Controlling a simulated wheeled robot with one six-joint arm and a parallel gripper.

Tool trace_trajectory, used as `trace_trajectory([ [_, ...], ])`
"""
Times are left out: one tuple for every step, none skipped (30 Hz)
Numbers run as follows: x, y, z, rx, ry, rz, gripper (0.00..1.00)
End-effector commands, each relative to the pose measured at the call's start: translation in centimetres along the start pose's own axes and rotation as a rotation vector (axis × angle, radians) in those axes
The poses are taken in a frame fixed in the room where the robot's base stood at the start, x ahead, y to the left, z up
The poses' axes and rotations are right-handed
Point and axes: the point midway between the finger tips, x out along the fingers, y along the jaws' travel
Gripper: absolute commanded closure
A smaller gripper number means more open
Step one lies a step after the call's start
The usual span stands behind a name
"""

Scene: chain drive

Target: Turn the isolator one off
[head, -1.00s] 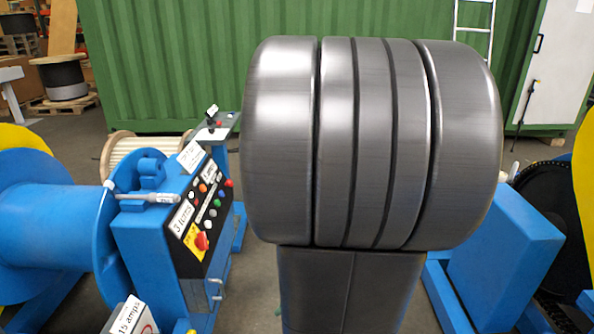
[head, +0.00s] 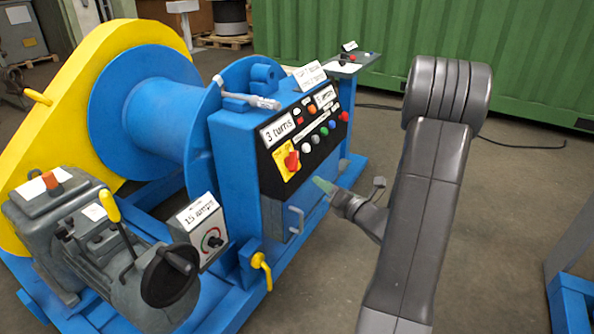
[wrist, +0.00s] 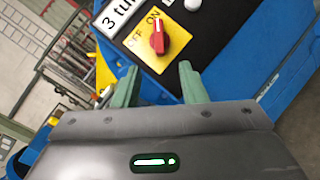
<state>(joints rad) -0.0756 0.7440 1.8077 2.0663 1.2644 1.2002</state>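The isolator is a red rotary knob (head: 291,160) on a yellow plate (head: 283,170), low on the black panel of the blue machine. In the wrist view the red knob (wrist: 157,42) sits beside the words OFF and ON, its handle pointing up near ON. My gripper (head: 322,185) is in front of the panel, to the lower right of the knob. In the wrist view the green fingers of my gripper (wrist: 160,80) are spread apart with nothing between them. The knob lies just beyond the fingertips, not touched.
Several buttons (head: 320,133) sit right of the knob on the panel (head: 305,140). A metal handle (head: 296,219) and a yellow lever (head: 262,270) stick out below. A dial box marked 15 amps (head: 200,232) stands left.

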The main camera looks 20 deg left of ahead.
Motion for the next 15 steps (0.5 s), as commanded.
trace_trajectory([
  [0.5,0.0,0.0,-0.001,0.000,0.002,0.62],
  [0.8,0.0,0.0,-0.002,0.001,0.001,0.62],
  [1.4,0.0,0.0,-0.003,0.001,0.002,0.62],
  [1.9,0.1,-0.1,-0.003,0.002,0.003,0.62],
  [2.5,0.1,-0.1,-0.003,0.002,0.004,0.62],
  [3.3,0.1,-0.1,-0.004,0.003,0.004,0.62],
  [3.9,0.1,-0.2,-0.004,0.003,0.005,0.62],
  [4.6,0.1,-0.1,-0.004,0.002,0.004,0.62],
  [5.5,0.1,-0.2,-0.004,0.003,0.005,0.62],
  [6.2,0.1,-0.2,-0.005,0.003,0.004,0.62],
  [6.8,0.1,-0.2,-0.006,0.003,0.004,0.62],
  [7.7,0.1,-0.1,-0.005,0.002,0.004,0.62],
  [8.3,0.1,-0.1,-0.005,0.002,0.004,0.62],
  [8.9,0.1,-0.2,-0.005,0.003,0.004,0.62],
  [9.7,0.1,-0.1,-0.005,0.003,0.004,0.62],
])
